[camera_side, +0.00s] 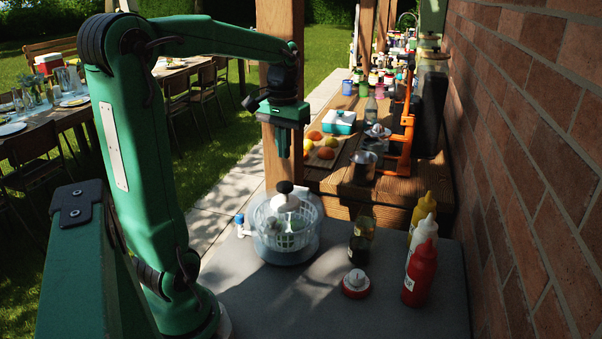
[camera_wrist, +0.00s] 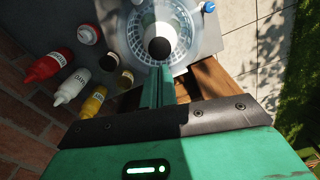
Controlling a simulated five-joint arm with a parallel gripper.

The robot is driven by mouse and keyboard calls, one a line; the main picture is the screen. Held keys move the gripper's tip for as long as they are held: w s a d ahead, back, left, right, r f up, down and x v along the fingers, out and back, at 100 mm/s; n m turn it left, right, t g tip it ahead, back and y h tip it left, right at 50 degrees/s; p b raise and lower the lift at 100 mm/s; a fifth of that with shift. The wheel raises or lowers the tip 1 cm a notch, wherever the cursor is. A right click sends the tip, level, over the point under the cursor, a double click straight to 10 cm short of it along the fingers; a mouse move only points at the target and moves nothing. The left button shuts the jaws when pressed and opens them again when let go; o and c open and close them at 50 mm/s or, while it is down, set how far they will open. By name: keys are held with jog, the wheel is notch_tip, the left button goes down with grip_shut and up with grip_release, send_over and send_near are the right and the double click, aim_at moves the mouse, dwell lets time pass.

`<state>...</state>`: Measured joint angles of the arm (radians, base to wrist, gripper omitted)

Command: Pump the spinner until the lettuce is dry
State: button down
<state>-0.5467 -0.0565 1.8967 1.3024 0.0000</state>
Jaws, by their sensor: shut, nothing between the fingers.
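The salad spinner (camera_side: 301,237) stands on the grey table top, a clear bowl with a white slotted basket inside. Its pump knob (camera_side: 285,187) is black on a white stem and stands up above the basket. The knob also shows from above in the wrist view (camera_wrist: 159,48). Some pale green shows inside the basket, but I cannot clearly make out the lettuce. My gripper (camera_side: 283,156) points down, shut and empty, above the knob with a small gap in the side view. In the wrist view my closed fingers (camera_wrist: 158,72) end close beside the knob.
Red (camera_side: 421,272), white and yellow squeeze bottles stand right of the spinner, near the brick wall (camera_side: 530,170). Dark bottles (camera_side: 358,250) and a red-and-white round item (camera_side: 356,283) stand nearer it. A wooden post (camera_side: 280,90) rises behind. The front table top is clear.

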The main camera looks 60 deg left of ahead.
jog(key=shift+f, duration=0.1)
jog(key=shift+f, duration=2.8)
